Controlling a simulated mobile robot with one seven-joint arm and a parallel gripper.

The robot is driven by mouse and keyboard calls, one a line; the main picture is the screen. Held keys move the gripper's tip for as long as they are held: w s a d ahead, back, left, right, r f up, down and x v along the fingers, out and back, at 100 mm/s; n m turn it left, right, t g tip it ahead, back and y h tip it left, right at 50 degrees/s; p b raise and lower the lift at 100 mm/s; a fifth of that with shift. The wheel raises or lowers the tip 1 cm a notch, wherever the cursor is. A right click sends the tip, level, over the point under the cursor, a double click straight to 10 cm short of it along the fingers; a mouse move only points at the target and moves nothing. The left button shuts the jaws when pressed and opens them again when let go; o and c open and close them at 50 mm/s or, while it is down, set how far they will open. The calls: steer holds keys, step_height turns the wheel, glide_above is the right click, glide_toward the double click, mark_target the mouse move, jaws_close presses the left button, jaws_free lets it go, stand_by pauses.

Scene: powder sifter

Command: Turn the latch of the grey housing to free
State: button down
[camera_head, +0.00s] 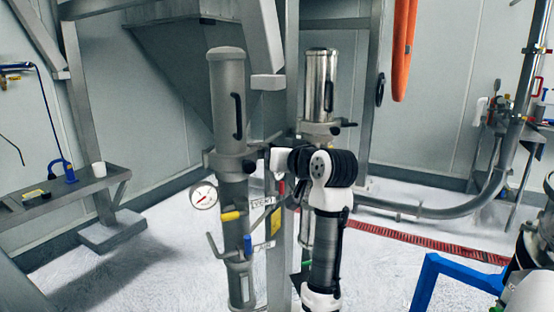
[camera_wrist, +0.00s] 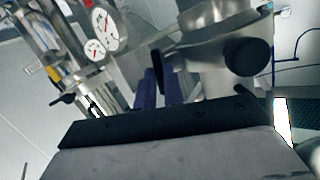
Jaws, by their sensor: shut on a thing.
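The grey housing (camera_head: 226,105) is a matte upright cylinder with a black side handle, left of centre in the head view. Its flared collar (camera_wrist: 215,20) fills the upper right of the wrist view, with a round black knob (camera_wrist: 247,56) on it. The latch shows as a dark lever (camera_wrist: 158,62) beside the collar. My gripper (camera_head: 262,160) reaches the collar's right side from the right. In the wrist view its dark fingers (camera_wrist: 154,90) are closed at the lever. The fingertips and most of the latch are hidden in the head view.
A shiny steel cylinder (camera_head: 319,85) stands just right behind a steel post (camera_head: 291,60). A pressure gauge (camera_head: 204,195) and a yellow-handled valve (camera_head: 230,216) sit below the collar. A blue frame (camera_head: 440,268) is at lower right. The floor at left is open.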

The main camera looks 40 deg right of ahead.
steer(key=shift+n, duration=0.8)
steer(key=shift+h, duration=0.3)
steer(key=c, duration=1.5)
jaws_free()
steer(key=b+v, duration=0.3)
steer(key=v, duration=1.1)
steer(key=shift+w+r, duration=0.1)
steer(key=shift+r, duration=0.05)
